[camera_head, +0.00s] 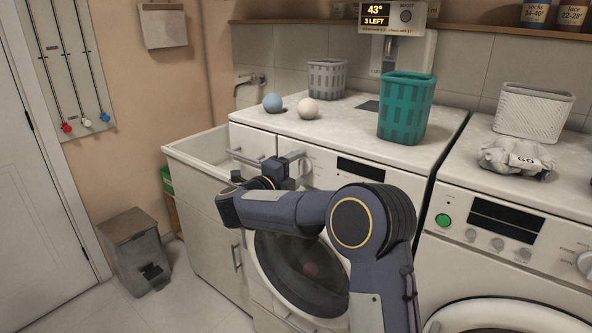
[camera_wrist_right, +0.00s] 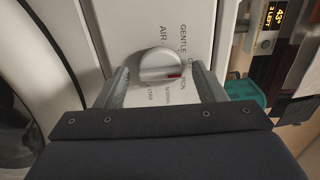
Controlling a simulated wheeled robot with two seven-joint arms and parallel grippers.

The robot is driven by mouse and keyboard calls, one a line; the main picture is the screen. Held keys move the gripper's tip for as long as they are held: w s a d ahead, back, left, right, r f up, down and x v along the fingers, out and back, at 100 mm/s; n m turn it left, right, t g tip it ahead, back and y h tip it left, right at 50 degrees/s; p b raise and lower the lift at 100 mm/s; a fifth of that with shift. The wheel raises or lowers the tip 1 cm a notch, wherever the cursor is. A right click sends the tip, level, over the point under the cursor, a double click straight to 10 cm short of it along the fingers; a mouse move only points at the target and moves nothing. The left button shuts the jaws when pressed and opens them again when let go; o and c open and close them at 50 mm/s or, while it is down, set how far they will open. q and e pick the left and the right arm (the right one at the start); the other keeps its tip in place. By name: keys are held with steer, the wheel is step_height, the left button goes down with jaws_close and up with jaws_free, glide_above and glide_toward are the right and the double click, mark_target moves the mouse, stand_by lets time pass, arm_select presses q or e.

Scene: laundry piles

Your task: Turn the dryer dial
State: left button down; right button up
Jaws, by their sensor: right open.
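The dryer dial (camera_wrist_right: 160,64) is a round grey knob on the white panel of the left machine, with printed words such as AIR and GENTLE around it. My right gripper (camera_wrist_right: 161,75) is open, with one finger on either side of the dial and a gap showing on both sides. In the head view, my right gripper (camera_head: 291,163) is at the left end of the front panel of the dryer (camera_head: 330,145) and largely covers the dial. My right forearm hides part of the dryer's front and round door. My left gripper is not in view.
A second machine (camera_head: 500,225) stands at right, with a white basket (camera_head: 532,110) and grey cloth (camera_head: 516,157) on top. A grey bin (camera_head: 135,250) stands left.

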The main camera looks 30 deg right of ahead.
steer(key=c, duration=1)
steer(key=shift+o, duration=0.2)
steer(key=shift+r+n+p, duration=0.15)
steer(key=shift+n+p, duration=0.55)
steer(key=n+p, duration=0.2)
steer(key=n, duration=0.1)
steer(key=shift+p, duration=0.3)
steer(key=shift+n+p, duration=1.35)
steer(key=shift+n, duration=0.45)
steer(key=shift+f, duration=0.2)
steer(key=o, duration=1)
steer(key=shift+c, duration=0.2)
